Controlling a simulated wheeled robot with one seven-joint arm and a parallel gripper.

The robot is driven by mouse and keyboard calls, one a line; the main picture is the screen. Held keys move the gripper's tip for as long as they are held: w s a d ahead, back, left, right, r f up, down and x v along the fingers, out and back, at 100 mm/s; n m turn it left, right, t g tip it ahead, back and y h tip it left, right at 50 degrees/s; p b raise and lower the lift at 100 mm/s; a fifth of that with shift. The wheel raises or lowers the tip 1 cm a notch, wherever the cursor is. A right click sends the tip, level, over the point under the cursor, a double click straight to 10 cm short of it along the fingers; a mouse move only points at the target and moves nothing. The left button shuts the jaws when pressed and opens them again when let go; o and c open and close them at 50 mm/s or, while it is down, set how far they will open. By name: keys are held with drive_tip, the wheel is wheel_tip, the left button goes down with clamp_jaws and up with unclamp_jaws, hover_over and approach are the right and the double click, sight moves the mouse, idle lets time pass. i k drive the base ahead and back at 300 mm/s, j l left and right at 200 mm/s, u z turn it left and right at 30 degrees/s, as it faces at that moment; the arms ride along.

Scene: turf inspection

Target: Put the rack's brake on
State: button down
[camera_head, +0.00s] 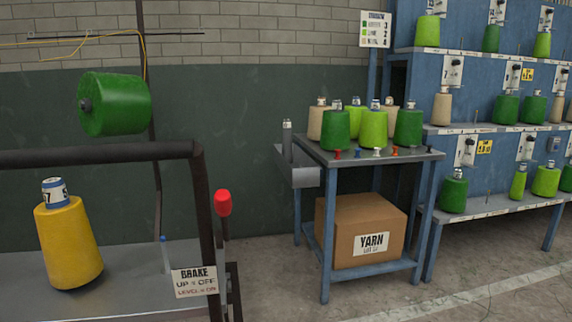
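The brake lever with its red knob (223,203) stands upright at the right end of the rack, knob at the top. A sign (196,282) beside it reads "BRAKE", "UP = OFF", and "LEVEL = ON". The rack (100,152) shows as a thick dark tube frame above a grey deck at the lower left. The lever's lower end is hard to make out among dark parts of the frame. My gripper is not in view.
A yellow cone (68,247) stands on the rack's deck; a green cone (115,104) lies sideways above the frame. Right of the lever, across a gap, stands a blue table (325,240) with several cones and a yarn box (361,231). Blue shelving (462,129) stands farther right.

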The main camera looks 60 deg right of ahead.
sight(223, 198)
drive_tip(key=k+l, duration=0.25)
drive_tip(key=l, duration=0.25)
drive_tip(key=k+l+u, duration=0.1)
drive_tip(key=k+l, duration=0.15)
drive_tip(key=l, duration=0.2)
drive_tip(key=k+l, duration=0.25)
drive_tip(key=l, duration=0.25)
drive_tip(key=k+l+u, duration=0.1)
drive_tip(key=k+l, duration=0.2)
drive_tip(key=l, duration=0.15)
drive_tip(key=k+l, duration=0.25)
drive_tip(key=l, duration=0.2)
